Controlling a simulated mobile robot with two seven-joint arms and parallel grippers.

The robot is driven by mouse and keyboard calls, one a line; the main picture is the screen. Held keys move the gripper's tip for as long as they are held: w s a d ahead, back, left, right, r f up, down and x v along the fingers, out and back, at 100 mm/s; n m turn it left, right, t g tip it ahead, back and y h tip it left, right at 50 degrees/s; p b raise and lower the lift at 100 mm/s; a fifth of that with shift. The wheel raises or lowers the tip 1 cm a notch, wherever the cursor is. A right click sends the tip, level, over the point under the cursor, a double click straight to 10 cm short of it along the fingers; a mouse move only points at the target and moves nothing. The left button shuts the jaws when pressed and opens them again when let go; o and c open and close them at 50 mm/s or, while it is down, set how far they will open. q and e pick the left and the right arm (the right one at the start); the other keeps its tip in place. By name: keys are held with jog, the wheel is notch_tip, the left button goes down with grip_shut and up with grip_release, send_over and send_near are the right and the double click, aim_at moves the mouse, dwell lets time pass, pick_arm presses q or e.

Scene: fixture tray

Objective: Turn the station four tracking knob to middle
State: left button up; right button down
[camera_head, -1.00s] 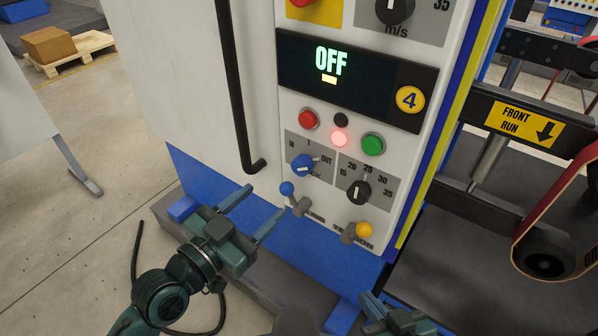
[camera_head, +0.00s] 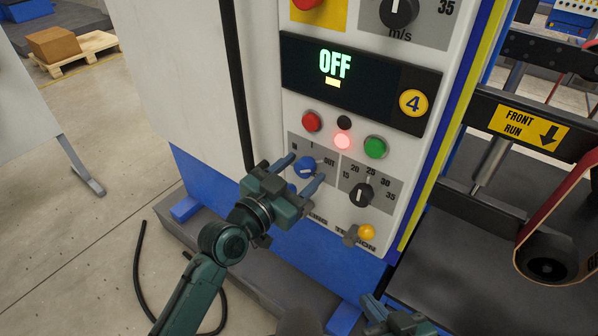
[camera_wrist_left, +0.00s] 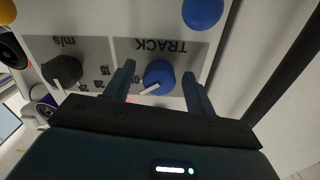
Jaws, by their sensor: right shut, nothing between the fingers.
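The blue tracking knob (camera_head: 304,168) is on the station four panel, with IN, I and OUT marks above it. It also shows in the left wrist view (camera_wrist_left: 158,74), next to an upside-down TRACK label. Its white pointer appears turned toward the OUT side. My left gripper (camera_head: 307,170) is open, with one finger on each side of the knob; contact cannot be made out. The fingers also flank it in the wrist view (camera_wrist_left: 160,82). My right gripper (camera_head: 378,308) is shut at the bottom edge, apart from the panel and partly cut off.
A black speed knob (camera_head: 361,194) is just right of the tracking knob. A yellow-ball lever (camera_head: 366,231) is below it. A blue ball (camera_wrist_left: 203,10) shows in the wrist view. Red (camera_head: 312,121) and green (camera_head: 374,147) buttons sit above. The display (camera_head: 345,75) reads OFF.

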pick_arm(q)
jog(key=c, duration=0.9)
jog(key=n+p, duration=0.2)
jog(key=n, duration=0.3)
jog(key=shift+r+n+p, duration=0.1)
jog(key=shift+n+p, duration=0.2)
jog(key=shift+p, duration=0.1)
jog(key=shift+s+d+n+p, duration=0.1)
jog(key=shift+n+p, duration=0.6)
jog(key=shift+n, duration=1.9)
jog(key=o, duration=1)
